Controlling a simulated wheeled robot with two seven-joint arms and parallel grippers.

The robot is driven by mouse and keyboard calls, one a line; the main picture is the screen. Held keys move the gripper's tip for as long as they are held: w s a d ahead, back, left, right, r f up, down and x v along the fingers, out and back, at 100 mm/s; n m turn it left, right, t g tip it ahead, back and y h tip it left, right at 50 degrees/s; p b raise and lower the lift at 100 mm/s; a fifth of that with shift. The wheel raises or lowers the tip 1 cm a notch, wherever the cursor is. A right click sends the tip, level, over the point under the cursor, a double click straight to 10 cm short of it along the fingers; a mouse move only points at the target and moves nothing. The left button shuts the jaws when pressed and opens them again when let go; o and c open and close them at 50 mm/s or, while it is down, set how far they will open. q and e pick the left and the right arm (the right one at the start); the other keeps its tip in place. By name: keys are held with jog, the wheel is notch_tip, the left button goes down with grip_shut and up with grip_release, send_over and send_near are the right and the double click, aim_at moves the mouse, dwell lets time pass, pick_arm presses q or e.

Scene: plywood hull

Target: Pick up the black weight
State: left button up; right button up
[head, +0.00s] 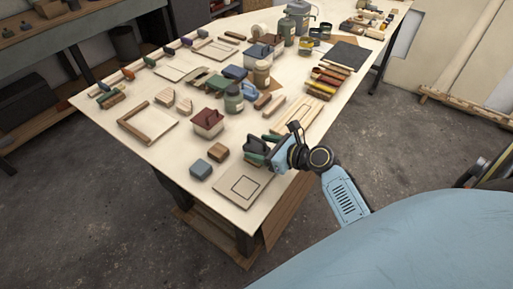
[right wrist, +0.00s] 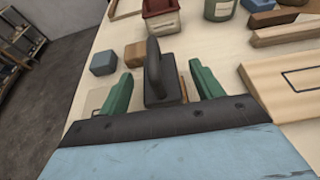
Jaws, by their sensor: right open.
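The black weight (right wrist: 158,84), a dark block with an upright loop handle, stands on the table in the right wrist view. In the head view the black weight (head: 256,143) is partly hidden by my right gripper (head: 264,153). In the right wrist view my right gripper (right wrist: 163,86) has its two green fingers apart, one on either side of the weight. My left gripper is not in view.
A blue-grey block (head: 201,169) and a brown block (head: 218,151) stand left of the weight. A red-lidded box (head: 208,122) and a green jar (head: 233,103) are behind. A flat board with a square outline (head: 244,186) lies at the near table corner.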

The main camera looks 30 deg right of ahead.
jog(key=shift+x, duration=0.95)
jog(key=shift+c, duration=0.2)
grip_shut()
